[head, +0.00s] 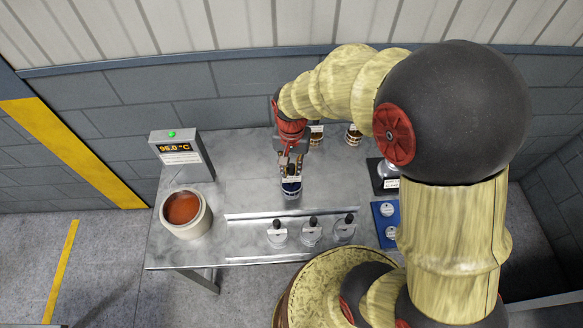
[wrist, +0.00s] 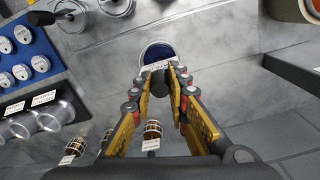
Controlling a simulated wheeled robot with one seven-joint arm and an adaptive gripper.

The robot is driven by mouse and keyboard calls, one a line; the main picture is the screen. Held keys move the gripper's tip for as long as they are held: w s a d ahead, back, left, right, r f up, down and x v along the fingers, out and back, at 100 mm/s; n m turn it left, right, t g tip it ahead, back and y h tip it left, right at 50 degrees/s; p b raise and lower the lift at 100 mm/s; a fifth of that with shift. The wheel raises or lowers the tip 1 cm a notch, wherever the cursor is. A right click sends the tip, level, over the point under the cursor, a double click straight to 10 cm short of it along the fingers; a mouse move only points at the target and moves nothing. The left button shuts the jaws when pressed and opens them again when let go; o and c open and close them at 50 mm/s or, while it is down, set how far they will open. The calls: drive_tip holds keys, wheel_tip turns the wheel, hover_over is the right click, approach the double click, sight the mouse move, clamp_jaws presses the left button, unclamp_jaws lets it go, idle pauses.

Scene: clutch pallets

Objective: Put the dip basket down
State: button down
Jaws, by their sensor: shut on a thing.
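My gripper (head: 291,165) is shut on the dip basket (head: 291,188), a small round basket with dark blue contents and a pale tag. My gripper points down and holds the basket upright over the middle of the steel table. In the wrist view my gripper (wrist: 160,82) closes on the dark handle knob, with the basket's blue inside (wrist: 157,51) and white label beyond it. I cannot tell whether the basket's base touches the table.
A pot of red-brown liquid (head: 201,221) stands at left before a 95.0 °C display box (head: 181,158). A blue tray (head: 377,214) is at right. Baskets with brown contents (wrist: 152,130) stand behind. Bare steel lies left of my gripper.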

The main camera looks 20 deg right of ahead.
drive_tip(key=shift+w+d+f, duration=0.1)
drive_tip(key=shift+w+f, duration=0.1)
drive_tip(key=shift+f, duration=0.65)
drive_tip(key=shift+w+f, duration=0.15)
drive_tip(key=shift+f, duration=0.85)
drive_tip(key=c, duration=1.7)
unclamp_jaws()
drive_tip(key=shift+s+f, duration=0.1)
drive_tip(key=shift+s, duration=0.05)
wheel_tip(320, 180, up, 12)
drive_tip(key=shift+r, duration=0.2)
drive_tip(key=s+r+n+t, duration=0.2)
drive_tip(key=s+r, duration=0.2)
drive_tip(key=r, duration=0.1)
drive_tip(key=s+r+n+t, duration=0.1)
drive_tip(key=s+r+n, duration=0.1)
drive_tip(key=s+r, duration=0.3)
drive_tip(key=s+r+n+t, duration=0.2)
drive_tip(key=s+r, duration=0.3)
drive_tip(key=shift+r+n+t, duration=0.25)
drive_tip(key=shift+n+t, duration=0.05)
